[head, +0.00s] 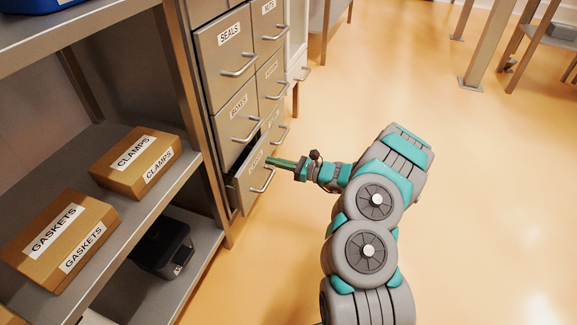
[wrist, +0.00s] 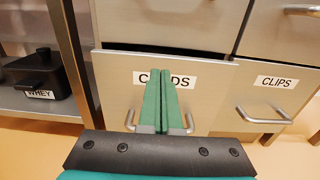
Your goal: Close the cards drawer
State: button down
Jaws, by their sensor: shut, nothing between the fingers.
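The cards drawer (wrist: 112,91) is the bottom left drawer of the grey cabinet. In the wrist view its label is partly hidden behind my fingers, and its front stands slightly proud of the clips drawer (wrist: 290,103). In the head view the cards drawer (head: 245,188) sticks out with a dark gap above its front. My gripper (wrist: 168,86) is shut and empty, its green fingers pointing at the drawer front, over the label and handle. In the head view my gripper (head: 270,161) is right at the drawer's front; I cannot tell whether it touches.
A shelf unit at the left holds a clamps box (head: 137,161), a gaskets box (head: 62,238) and a black container (head: 163,247) lower down. Other drawers, such as the seals drawer (head: 226,52), look shut. The floor (head: 480,200) at the right is clear.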

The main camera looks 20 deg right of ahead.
aim_at(254, 157)
jog(key=shift+x, duration=2.2)
jog(key=b+x, duration=0.2)
jog(key=x, duration=0.1)
jog(key=shift+w+a+f, duration=0.1)
jog(key=shift+w+a, duration=0.15)
jog(key=shift+a, duration=0.1)
jog(key=shift+w+a, duration=0.1)
jog(key=shift+w, duration=0.1)
jog(key=shift+s, duration=0.1)
